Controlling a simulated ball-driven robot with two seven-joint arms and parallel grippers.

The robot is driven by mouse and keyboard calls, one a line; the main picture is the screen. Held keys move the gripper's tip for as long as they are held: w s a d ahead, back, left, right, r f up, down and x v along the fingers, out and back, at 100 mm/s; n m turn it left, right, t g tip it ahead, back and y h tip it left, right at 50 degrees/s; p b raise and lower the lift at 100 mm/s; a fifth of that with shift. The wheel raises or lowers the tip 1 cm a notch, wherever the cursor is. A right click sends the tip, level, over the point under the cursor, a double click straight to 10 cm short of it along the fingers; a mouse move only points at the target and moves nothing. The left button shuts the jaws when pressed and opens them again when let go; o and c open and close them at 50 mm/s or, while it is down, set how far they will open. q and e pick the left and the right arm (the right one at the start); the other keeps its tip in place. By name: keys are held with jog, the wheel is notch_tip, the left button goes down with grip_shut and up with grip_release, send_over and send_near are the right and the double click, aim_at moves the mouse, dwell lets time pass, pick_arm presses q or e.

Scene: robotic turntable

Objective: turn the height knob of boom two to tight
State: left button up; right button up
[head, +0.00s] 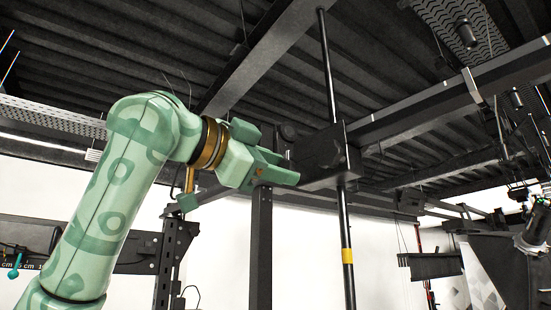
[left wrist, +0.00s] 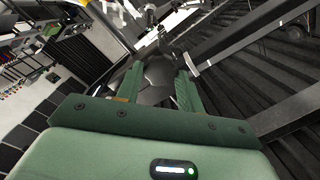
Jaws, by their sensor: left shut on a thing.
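My left gripper (head: 288,170) reaches in from the left in the head view, with its fingers against the left side of a dark clamp block (head: 322,158). The block sits on an upright black pole (head: 330,75). In the left wrist view the green fingers of the left gripper (left wrist: 161,77) stand on both sides of a dark faceted knob (left wrist: 155,88) and are shut on it. In the head view the fingers and block hide most of this knob. No mark shows how tight it is. My right gripper is not in view.
A yellow band (head: 347,255) marks the pole below the block. A dark horizontal beam (head: 420,108) runs to the right of the block, and a dark post (head: 261,245) stands below my gripper. Dark equipment (head: 495,260) stands at the far right.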

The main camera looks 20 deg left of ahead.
pick_arm(q)
jog(key=shift+f+m+p, duration=0.1)
jog(key=shift+m+p, duration=0.35)
jog(key=shift+m, duration=3.05)
jog(key=shift+d, duration=0.1)
jog(key=o, duration=1)
jog(key=shift+s, duration=0.1)
jog(key=shift+c, duration=0.2)
jog(key=shift+s, duration=0.1)
jog(key=b+v, duration=0.5)
jog(key=v, duration=1.1)
jog(key=shift+s, duration=0.2)
